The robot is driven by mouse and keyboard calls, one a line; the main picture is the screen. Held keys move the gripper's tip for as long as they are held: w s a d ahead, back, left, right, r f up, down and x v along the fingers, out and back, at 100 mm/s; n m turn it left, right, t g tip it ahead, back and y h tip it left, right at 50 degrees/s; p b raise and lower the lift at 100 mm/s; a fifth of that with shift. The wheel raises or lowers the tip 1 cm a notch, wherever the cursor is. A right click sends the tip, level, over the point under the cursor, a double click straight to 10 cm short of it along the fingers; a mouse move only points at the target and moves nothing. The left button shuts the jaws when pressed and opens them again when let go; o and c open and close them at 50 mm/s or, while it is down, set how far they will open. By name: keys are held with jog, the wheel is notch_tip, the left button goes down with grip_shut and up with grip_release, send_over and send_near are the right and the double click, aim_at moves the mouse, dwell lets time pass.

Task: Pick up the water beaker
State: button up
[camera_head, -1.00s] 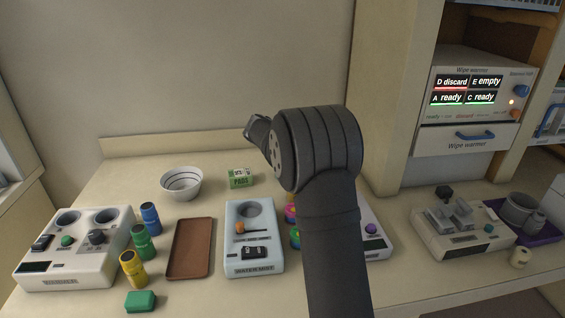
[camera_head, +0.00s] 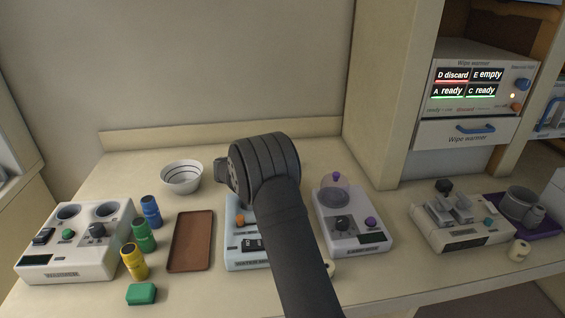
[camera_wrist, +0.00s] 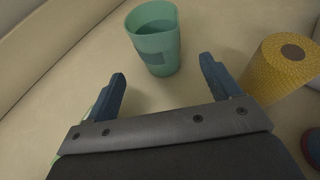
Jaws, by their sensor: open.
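A teal-green beaker (camera_wrist: 155,42) with a darker square patch on its side stands upright on the bench in the wrist view. It is probably the water beaker, though I can read no label on it. My gripper (camera_wrist: 163,70) is open and empty, with its two blue fingers spread. The beaker stands just beyond the fingertips, roughly centred between them, apart from both. In the head view my arm covers this spot, so neither the beaker nor the fingers can be made out there.
A yellow textured cylinder (camera_wrist: 286,68) stands close by the right finger. In the head view, a striped bowl (camera_head: 181,177), a brown tray (camera_head: 191,241) and the water mist unit (camera_head: 245,252) lie around my arm. A domed unit (camera_head: 352,228) stands to the right.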

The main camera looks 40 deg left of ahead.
jog(key=x, duration=0.7)
jog(key=shift+w+r, duration=0.1)
jog(key=shift+w, duration=0.3)
jog(key=c, duration=1.1)
jog(key=shift+r, duration=0.15)
jog(key=shift+c, duration=0.2)
jog(key=shift+r, duration=0.95)
notch_tip(320, 180, up, 2)
jog(key=w+d+r, duration=0.2)
jog(key=d+r, duration=0.4)
jog(key=d, duration=0.5)
jog(key=shift+w+d+r, duration=0.15)
jog(key=shift+w+r, duration=0.15)
jog(key=shift+r, duration=0.1)
